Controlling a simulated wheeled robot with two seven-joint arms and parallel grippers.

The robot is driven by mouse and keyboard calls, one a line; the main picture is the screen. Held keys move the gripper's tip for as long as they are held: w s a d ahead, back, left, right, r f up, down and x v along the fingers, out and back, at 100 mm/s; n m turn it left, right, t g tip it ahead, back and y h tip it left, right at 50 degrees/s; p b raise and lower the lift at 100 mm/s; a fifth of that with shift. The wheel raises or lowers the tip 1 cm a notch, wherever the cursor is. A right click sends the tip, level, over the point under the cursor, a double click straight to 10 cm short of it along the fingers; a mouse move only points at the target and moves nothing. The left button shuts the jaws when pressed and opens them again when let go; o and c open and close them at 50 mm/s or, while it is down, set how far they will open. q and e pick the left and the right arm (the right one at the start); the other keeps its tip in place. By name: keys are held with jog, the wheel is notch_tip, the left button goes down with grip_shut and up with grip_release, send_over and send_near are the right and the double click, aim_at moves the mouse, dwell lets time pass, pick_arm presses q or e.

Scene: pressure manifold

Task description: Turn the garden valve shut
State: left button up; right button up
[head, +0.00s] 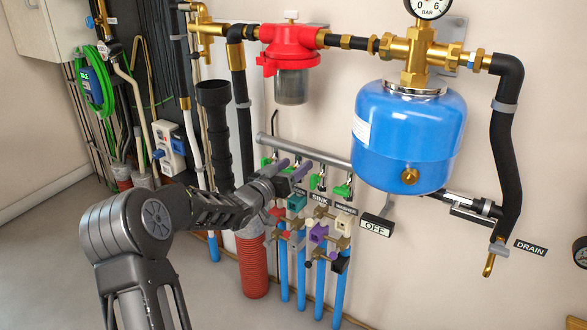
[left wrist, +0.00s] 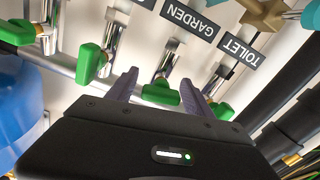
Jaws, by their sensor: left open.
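The garden valve's green handle (left wrist: 160,94) shows in the left wrist view, in line with the upside-down GARDEN label (left wrist: 188,19). My left gripper (left wrist: 158,92) is open, with its two purple-grey fingers on either side of this handle. A gap shows on the handle's left; I cannot tell whether the other finger touches it. In the head view my left gripper (head: 291,168) is at the left part of the valve row and hides most of the garden valve. My right gripper is not in view.
Neighbouring green handles stand close by: toilet (left wrist: 222,110) on one side, another (left wrist: 91,63) on the other. A grey manifold pipe (head: 305,150) runs behind. The blue tank (head: 408,135) hangs to the right; a red filter (head: 290,45) is above. Coloured lower valves (head: 319,233) sit below.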

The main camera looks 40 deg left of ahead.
pick_arm(q)
jog(key=shift+c, duration=0.2)
grip_shut()
jog(key=shift+d+f+m+b, duration=0.1)
jog(key=shift+f+m+b, duration=0.05)
jog(key=shift+m+b, duration=0.75)
jog(key=shift+m, duration=0.5)
jog(key=shift+o, duration=0.2)
grip_release()
jog(key=shift+s, duration=0.15)
